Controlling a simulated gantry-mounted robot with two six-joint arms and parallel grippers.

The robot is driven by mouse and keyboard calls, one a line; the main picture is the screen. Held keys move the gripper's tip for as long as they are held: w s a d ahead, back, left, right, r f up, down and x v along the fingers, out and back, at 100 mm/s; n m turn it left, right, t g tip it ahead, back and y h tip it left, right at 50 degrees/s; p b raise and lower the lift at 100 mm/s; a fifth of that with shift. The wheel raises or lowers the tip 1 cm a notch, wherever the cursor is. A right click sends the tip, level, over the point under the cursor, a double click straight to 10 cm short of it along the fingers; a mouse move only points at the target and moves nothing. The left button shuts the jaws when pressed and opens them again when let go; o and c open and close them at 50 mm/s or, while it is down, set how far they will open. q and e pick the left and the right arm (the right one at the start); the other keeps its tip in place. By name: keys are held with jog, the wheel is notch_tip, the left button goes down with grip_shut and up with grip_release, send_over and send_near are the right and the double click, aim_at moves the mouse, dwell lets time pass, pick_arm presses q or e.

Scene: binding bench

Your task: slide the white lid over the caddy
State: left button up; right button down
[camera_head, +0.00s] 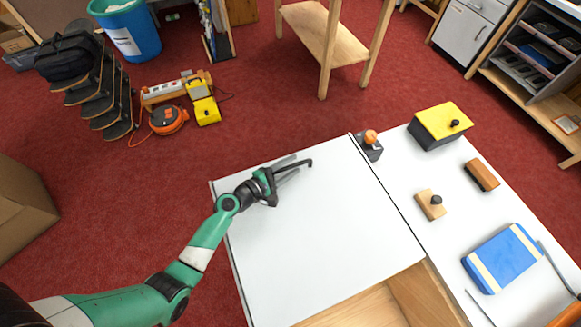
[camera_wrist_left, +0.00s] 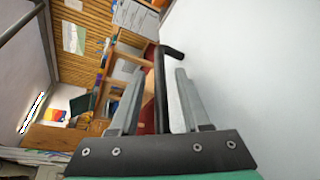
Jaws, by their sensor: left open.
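The white lid (camera_head: 320,235) is a large flat panel on the left part of the bench; its surface also fills the right of the left wrist view (camera_wrist_left: 255,75). A black bar handle (camera_head: 301,163) stands near its far edge. The caddy (camera_head: 365,308) appears to be the open wooden box at the near edge, partly uncovered. My left gripper (camera_head: 279,177) is at the handle. In the left wrist view its two fingers (camera_wrist_left: 160,72) are apart, with the black handle (camera_wrist_left: 173,52) running between them. Contact cannot be told. My right gripper is not in view.
On the white bench right of the lid are a button box with an orange knob (camera_head: 369,144), a yellow-topped box (camera_head: 440,125), a brown block (camera_head: 482,175), a wooden block with black knob (camera_head: 431,204) and a blue book (camera_head: 502,259). The lid's surface is otherwise clear.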

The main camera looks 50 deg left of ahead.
pick_arm(q)
grip_shut()
dwell(1.4)
